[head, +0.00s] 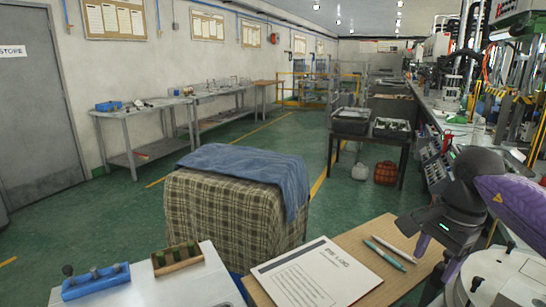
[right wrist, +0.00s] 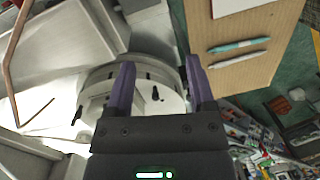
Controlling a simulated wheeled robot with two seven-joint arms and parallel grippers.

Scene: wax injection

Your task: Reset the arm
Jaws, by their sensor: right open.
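My right gripper (head: 436,256) is at the lower right of the head view, at the end of my purple and black arm. Its two purple fingers point down and are apart, with nothing held between them. In the right wrist view my right gripper (right wrist: 160,62) is open over a round white metal fixture (right wrist: 150,103), which has a dark knob. The distance between the fingertips and the fixture is hard to tell. The fixture also shows at the lower right of the head view (head: 505,278). My left gripper is in neither view.
A tan board (head: 350,243) beside the right gripper holds a paper sheet (head: 303,275), a teal pen (head: 384,256) and a white pen (head: 394,249). A cloth-covered block (head: 235,210) stands beyond.

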